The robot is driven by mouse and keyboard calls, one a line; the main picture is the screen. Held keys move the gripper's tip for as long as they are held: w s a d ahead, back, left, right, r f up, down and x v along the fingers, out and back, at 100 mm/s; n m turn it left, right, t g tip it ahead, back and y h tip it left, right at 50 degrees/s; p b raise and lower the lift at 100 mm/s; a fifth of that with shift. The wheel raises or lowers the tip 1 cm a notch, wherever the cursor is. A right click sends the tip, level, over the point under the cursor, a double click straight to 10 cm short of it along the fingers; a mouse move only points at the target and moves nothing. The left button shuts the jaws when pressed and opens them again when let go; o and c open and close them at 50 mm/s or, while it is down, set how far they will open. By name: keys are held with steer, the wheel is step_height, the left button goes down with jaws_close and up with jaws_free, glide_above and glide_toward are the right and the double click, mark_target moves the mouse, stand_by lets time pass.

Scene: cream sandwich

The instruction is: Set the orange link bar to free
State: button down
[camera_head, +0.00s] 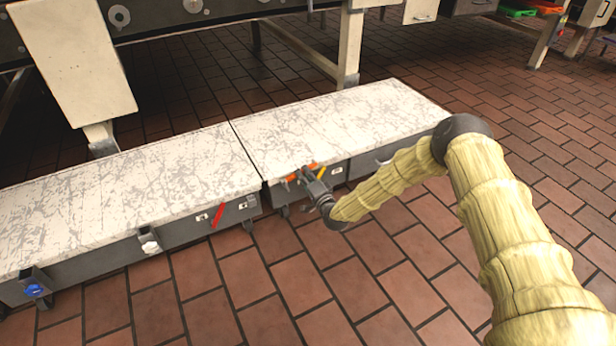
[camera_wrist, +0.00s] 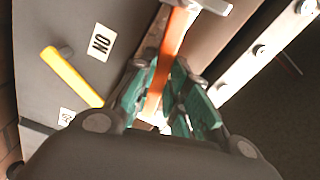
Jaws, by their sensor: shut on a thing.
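The orange link bar (camera_wrist: 172,42) runs up between the green-padded fingers of my gripper (camera_wrist: 163,88) in the wrist view. My gripper is shut on the bar, with the fingers on both sides of it. In the head view the orange bar (camera_head: 292,178) shows at the front side of the right-hand bench, partly hidden behind my gripper (camera_head: 308,182). The far end of the bar meets a pale metal fitting at the top of the wrist view. Its lower end is hidden between the fingers.
A yellow lever (camera_wrist: 72,77) stands beside the bar, near a white label (camera_wrist: 100,42). A red lever (camera_head: 217,215) and a blue knob (camera_head: 34,290) are on the left bench's (camera_head: 110,195) front. A pale metal rail (camera_wrist: 268,48) lies right of my gripper. Tiled floor in front is clear.

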steer(key=shift+f, duration=0.1)
steer(key=c, duration=1.4)
jaws_free()
steer(key=shift+s, duration=0.1)
steer(key=v, duration=1.2)
